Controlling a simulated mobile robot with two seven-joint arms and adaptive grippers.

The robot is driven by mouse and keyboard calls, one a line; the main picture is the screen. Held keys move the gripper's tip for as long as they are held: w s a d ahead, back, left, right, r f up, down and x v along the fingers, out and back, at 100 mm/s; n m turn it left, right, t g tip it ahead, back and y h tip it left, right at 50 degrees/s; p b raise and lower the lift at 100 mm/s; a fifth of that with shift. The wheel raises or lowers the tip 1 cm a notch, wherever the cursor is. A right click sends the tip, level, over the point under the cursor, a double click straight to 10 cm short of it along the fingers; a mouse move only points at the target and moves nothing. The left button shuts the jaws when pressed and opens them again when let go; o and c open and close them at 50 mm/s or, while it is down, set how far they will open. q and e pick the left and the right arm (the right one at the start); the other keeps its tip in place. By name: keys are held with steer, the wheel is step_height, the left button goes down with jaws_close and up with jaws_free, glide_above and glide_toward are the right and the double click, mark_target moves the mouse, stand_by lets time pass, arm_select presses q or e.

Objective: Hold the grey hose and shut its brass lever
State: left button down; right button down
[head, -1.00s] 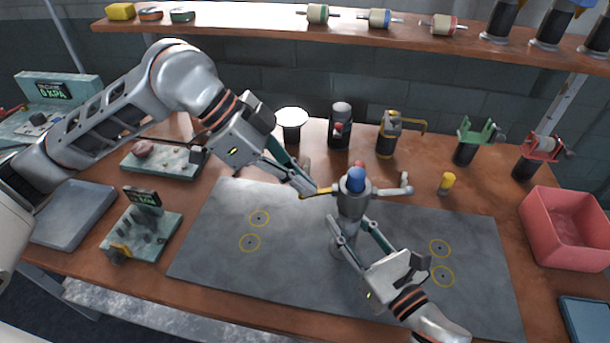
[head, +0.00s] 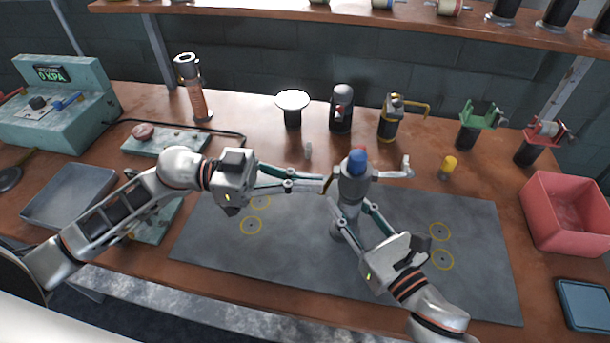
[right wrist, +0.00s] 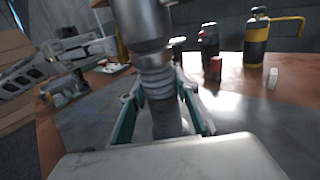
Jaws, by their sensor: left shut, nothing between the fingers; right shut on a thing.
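The grey hose (head: 352,188) stands upright over the mat, with a blue cap on top and a pale side spout pointing right. My right gripper (head: 350,207) is shut around its ribbed neck, which fills the middle of the right wrist view (right wrist: 158,85). The brass lever (head: 327,184) is on the hose's left side and looks short and steep, close to the body. It also shows as a yellow strip in the right wrist view (right wrist: 119,38). My left gripper (head: 321,183) is shut and empty, its tips at the lever; whether they touch it I cannot tell.
The grey mat (head: 290,270) has yellow rings and is otherwise clear. Behind stand a black white-topped post (head: 292,108), a dark bottle (head: 341,110) and a brass-topped fitting (head: 390,118). A pink bin (head: 565,215) is at right, a grey tray (head: 68,196) at left.

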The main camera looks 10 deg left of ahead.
arm_select(q)
steer(key=shift+a+r, duration=0.1)
steer(key=shift+r, duration=0.4)
steer(key=s+a+r, duration=0.1)
steer(key=a+r, duration=0.2)
steer(key=a, duration=0.7)
steer(key=shift+a+r, duration=0.15)
steer(key=shift+a, duration=0.1)
